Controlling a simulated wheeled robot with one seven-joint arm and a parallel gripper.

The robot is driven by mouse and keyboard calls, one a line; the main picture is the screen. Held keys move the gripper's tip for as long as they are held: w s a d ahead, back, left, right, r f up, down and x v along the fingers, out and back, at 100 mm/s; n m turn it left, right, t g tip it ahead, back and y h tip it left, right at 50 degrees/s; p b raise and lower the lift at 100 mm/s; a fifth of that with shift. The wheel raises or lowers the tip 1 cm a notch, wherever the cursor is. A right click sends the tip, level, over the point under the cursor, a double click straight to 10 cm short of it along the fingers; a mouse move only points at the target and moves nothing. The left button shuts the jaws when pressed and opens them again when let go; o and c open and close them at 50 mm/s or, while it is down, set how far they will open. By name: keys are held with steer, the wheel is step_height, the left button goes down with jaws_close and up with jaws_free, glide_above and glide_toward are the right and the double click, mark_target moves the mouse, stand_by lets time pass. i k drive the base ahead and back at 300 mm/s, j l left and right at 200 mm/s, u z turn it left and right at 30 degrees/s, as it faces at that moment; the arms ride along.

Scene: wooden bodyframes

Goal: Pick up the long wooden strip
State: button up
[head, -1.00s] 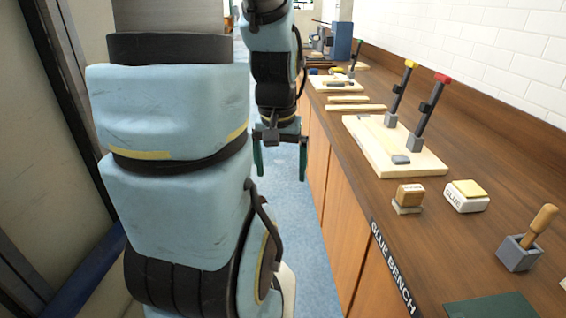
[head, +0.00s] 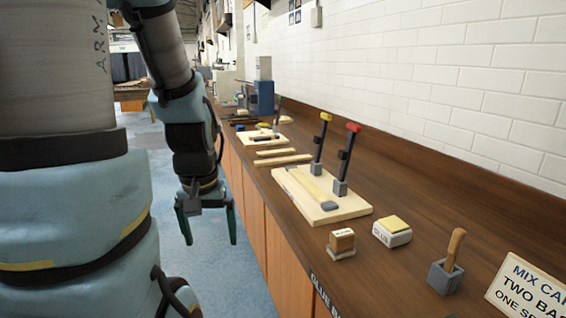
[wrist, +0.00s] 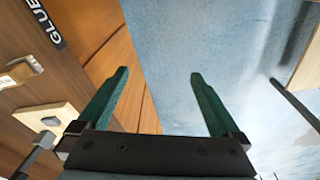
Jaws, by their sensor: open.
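Two pale wooden strips lie apart on the brown bench, beyond the near clamp board. The nearer, longer strip (head: 284,159) lies across the bench; a shorter strip (head: 275,151) lies just behind it. My gripper (head: 208,232) hangs over the blue floor, left of the bench front, fingers pointing down. Its green fingers are spread with nothing between them. In the wrist view my gripper (wrist: 159,74) is also open and empty, with floor and cabinet front behind it. No strip can be made out in the wrist view.
The near clamp board (head: 345,207) carries upright yellow- and red-topped clamps. A stamp-like wooden block (head: 341,241), a glue block (head: 392,231) and a brush holder (head: 445,276) stand nearer. Another board (head: 262,143) lies beyond the strips. The white tiled wall (head: 420,70) bounds the bench.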

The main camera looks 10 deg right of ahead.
mark_target(295, 158)
steer(key=i+j+z, duration=0.1)
steer(key=i, duration=0.45)
steer(key=i+j+z, duration=0.15)
steer(key=i, duration=0.4)
steer(key=i+j+z, duration=0.1)
steer(key=i+j, duration=0.3)
steer(key=i, duration=0.15)
steer(key=i+j+z, duration=0.15)
steer(key=i+j, duration=0.15)
steer(key=i, duration=0.2)
steer(key=i+j+z, duration=0.1)
steer(key=i+j, duration=0.25)
steer(key=i, duration=0.15)
